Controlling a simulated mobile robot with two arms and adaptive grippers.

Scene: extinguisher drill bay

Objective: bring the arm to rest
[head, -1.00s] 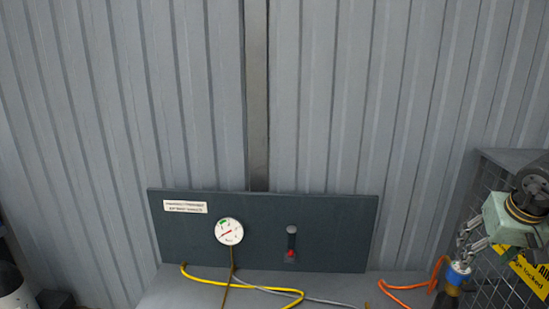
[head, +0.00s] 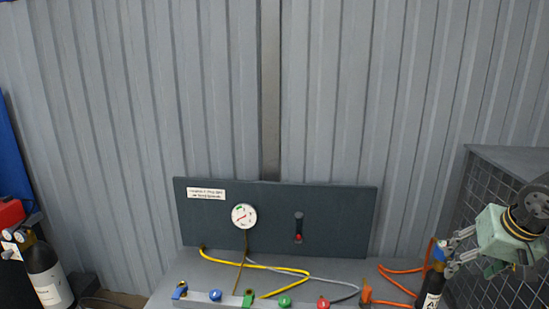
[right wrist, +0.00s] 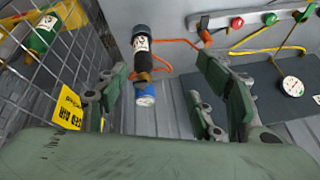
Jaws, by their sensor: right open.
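My right gripper (head: 449,254) is at the right edge of the head view, beside the top of a dark cylinder (head: 430,292) with a blue cap (head: 438,251). In the right wrist view the gripper (right wrist: 165,100) has its fingers spread wide. The cylinder (right wrist: 142,58) and its blue cap (right wrist: 145,95) show in the space between them, with clear gaps on both sides. Nothing is held. My left gripper is not in view.
A wire cage (head: 490,215) stands close to my right gripper; the right wrist view shows a green cylinder (right wrist: 42,35) behind its mesh. A gauge panel (head: 340,225) backs the bench, with hoses and a valve rail (head: 265,303). Another black cylinder (head: 47,275) stands left.

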